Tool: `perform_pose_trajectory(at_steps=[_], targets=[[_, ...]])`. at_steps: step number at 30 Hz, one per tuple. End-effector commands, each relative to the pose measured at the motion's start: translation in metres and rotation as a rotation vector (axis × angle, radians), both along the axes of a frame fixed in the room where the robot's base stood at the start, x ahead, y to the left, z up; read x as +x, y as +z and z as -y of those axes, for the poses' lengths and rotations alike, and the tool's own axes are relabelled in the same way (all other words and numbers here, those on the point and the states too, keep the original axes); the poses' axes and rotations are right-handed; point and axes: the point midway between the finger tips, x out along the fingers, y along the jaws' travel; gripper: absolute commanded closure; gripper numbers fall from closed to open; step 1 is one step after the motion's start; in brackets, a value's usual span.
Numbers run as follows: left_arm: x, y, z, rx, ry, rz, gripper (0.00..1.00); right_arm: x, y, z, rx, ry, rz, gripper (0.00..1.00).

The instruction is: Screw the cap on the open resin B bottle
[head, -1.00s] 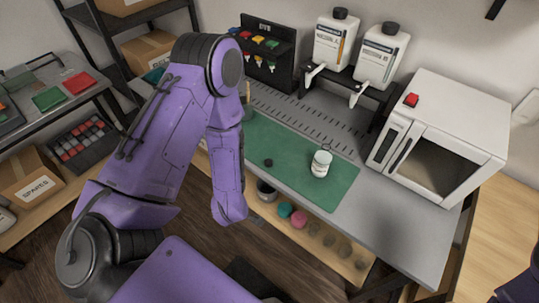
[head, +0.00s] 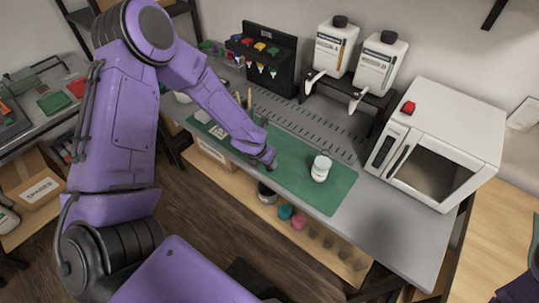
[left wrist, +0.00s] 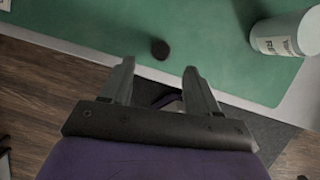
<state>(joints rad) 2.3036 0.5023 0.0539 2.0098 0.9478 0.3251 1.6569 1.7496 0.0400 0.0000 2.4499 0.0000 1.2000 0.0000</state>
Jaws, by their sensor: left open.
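A small dark round cap (left wrist: 160,49) lies on the green mat, just beyond my open left fingertips (left wrist: 158,70) in the left wrist view. Nothing is between the fingers. In the head view my left gripper (head: 272,164) is over the mat's front edge and hides the cap. A white labelled jar (head: 320,169) stands upright on the mat to the right; it also shows in the left wrist view (left wrist: 285,36). I cannot tell if it is open. Two white resin bottles, left (head: 335,46) and right (head: 376,65), stand on the rack with dark tops. My right gripper is not in view.
The green mat (head: 335,197) lies on a grey bench (head: 395,225). A white oven (head: 440,135) stands at the bench's right. A black rack (head: 268,60) with coloured items is at the back left.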

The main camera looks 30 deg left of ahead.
Motion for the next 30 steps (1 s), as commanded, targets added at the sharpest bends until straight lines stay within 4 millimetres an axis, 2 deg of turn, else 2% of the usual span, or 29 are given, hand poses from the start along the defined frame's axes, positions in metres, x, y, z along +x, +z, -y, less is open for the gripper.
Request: perform_pose_trajectory(at_steps=[3,11,21,30], targets=[[0.003,-0.007,0.0,-0.001,0.001,0.0,0.4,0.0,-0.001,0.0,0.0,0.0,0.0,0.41],[0.003,-0.007,0.0,0.0,-0.001,0.0,0.4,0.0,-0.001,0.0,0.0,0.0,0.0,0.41],[0.021,-0.05,0.001,0.001,-0.002,-0.001,0.4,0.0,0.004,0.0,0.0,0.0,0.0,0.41],[0.023,-0.055,0.001,0.0,-0.001,0.0,0.4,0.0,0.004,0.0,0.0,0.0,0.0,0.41]])
